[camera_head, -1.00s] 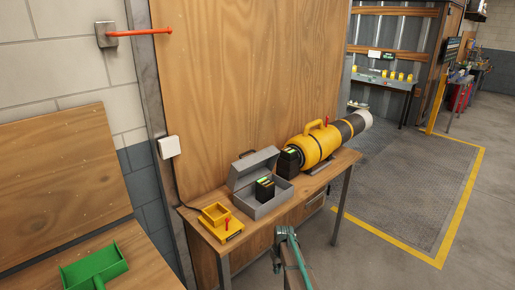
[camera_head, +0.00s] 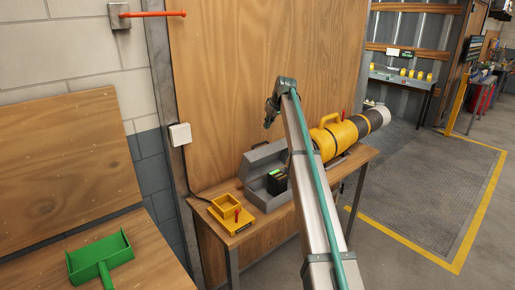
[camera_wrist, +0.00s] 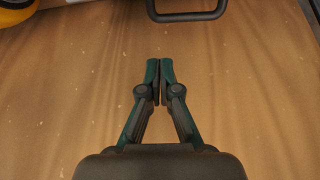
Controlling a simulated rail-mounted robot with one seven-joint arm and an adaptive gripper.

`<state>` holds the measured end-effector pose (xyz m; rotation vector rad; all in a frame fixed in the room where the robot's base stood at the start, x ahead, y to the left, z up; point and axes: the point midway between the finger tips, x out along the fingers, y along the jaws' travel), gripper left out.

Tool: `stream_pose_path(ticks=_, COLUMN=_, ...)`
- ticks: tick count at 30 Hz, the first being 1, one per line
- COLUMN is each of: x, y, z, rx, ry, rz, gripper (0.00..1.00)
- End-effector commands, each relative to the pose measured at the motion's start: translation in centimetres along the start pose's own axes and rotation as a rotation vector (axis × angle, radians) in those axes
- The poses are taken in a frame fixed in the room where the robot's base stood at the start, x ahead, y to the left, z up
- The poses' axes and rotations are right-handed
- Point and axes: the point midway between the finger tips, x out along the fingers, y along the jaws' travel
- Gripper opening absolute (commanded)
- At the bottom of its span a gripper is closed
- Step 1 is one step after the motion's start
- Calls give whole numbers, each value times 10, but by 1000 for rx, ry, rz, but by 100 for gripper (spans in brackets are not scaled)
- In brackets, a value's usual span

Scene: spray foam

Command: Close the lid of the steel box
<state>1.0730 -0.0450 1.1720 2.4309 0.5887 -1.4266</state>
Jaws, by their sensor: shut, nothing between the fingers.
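The grey steel box (camera_head: 257,199) stands on the wooden table, and its lid (camera_head: 262,155) is open, tilted up at the back. A black block with a green top (camera_head: 277,182) is inside it. My gripper (camera_head: 269,120) is above the box in the head view, apart from the lid, and hangs from my raised arm. In the wrist view my gripper (camera_wrist: 159,72) is shut and empty in front of a wooden surface. A dark bar handle (camera_wrist: 188,16) shows at the top edge there; I cannot tell for sure what it belongs to.
A wooden wall panel (camera_head: 220,90) rises behind the table (camera_head: 203,190). A green scoop (camera_head: 99,255) lies at lower left.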

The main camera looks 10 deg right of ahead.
Motion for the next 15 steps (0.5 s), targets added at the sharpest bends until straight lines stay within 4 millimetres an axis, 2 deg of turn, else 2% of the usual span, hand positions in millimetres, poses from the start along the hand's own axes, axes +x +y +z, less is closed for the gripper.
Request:
stream_pose_path(ticks=1, x=2, y=-12, z=-14, rx=-13, ry=1, rz=-16, gripper=0)
stream_pose_path(ticks=4, x=-2, y=-26, z=-26, rx=-26, ry=-1, rz=-34, gripper=0)
stream_pose_path(ticks=10, x=10, y=-31, z=-28, rx=-28, ry=-3, rz=-40, gripper=0)
stream_pose_path(ticks=15, x=37, y=-32, z=-29, rx=-29, ry=-4, rz=-41, gripper=0)
